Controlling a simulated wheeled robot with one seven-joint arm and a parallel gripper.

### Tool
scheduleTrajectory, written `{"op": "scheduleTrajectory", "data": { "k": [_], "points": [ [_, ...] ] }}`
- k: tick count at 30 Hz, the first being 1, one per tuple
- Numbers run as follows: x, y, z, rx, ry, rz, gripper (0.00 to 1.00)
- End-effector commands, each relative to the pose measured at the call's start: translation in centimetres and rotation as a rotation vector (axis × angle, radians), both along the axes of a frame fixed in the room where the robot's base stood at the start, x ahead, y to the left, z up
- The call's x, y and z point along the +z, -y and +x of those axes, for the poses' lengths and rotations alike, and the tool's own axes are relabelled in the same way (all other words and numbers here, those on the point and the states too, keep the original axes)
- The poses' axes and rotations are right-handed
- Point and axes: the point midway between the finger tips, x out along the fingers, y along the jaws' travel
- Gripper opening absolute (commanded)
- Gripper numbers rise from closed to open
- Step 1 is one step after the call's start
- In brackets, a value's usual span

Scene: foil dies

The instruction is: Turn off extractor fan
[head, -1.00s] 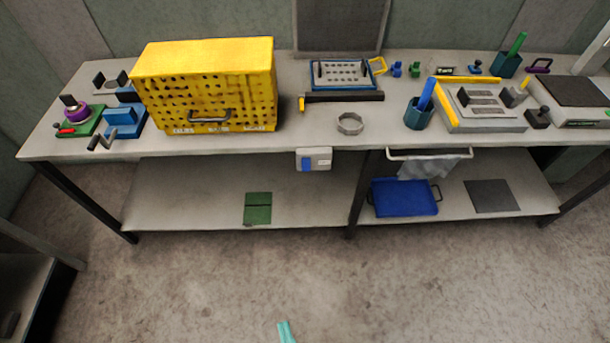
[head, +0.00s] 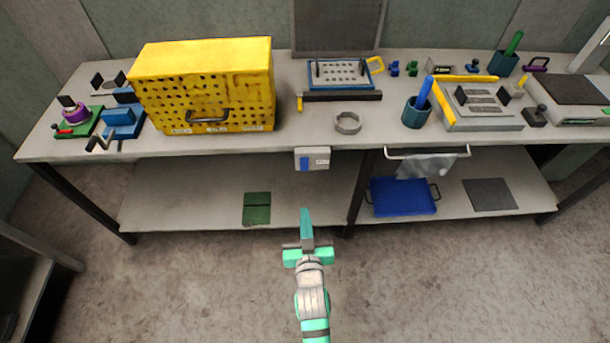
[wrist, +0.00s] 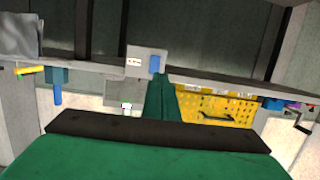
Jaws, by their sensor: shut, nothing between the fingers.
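A small white switch box (head: 312,158) with a blue rocker (head: 305,164) on its left half is fixed to the front edge of the bench. It also shows upside down in the wrist view (wrist: 147,64), just beyond my fingertips. Which way the rocker is tilted is too small to tell. My turquoise gripper (head: 305,212) is shut and empty, below and in front of the box, and appears apart from it. Its green fingers (wrist: 161,86) show together in the wrist view. A dark mesh panel (head: 338,25) stands at the back; I cannot tell whether it is the fan.
A yellow perforated box (head: 205,85) stands left on the bench (head: 285,142). A metal ring (head: 348,123) lies above the switch box. A rail with a grey cloth (head: 428,165) hangs to the right. The lower shelf holds a blue tray (head: 402,196). The floor in front is clear.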

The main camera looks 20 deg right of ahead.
Motion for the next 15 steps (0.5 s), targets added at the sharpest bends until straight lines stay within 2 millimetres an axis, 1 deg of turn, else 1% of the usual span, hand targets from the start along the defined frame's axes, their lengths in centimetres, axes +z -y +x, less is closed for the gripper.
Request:
{"op": "scheduleTrajectory", "data": {
  "k": [1,3,6,15],
  "points": [
    [0.3,0.6,1.0,-0.01,0.003,0.003,0.0],
    [0.6,1.0,1.8,-0.018,0.005,0.007,0.0],
    [0.7,1.3,2.4,-0.024,0.003,0.011,0.0],
    [0.7,1.2,2.5,-0.023,0.003,0.012,0.0]
  ]
}}
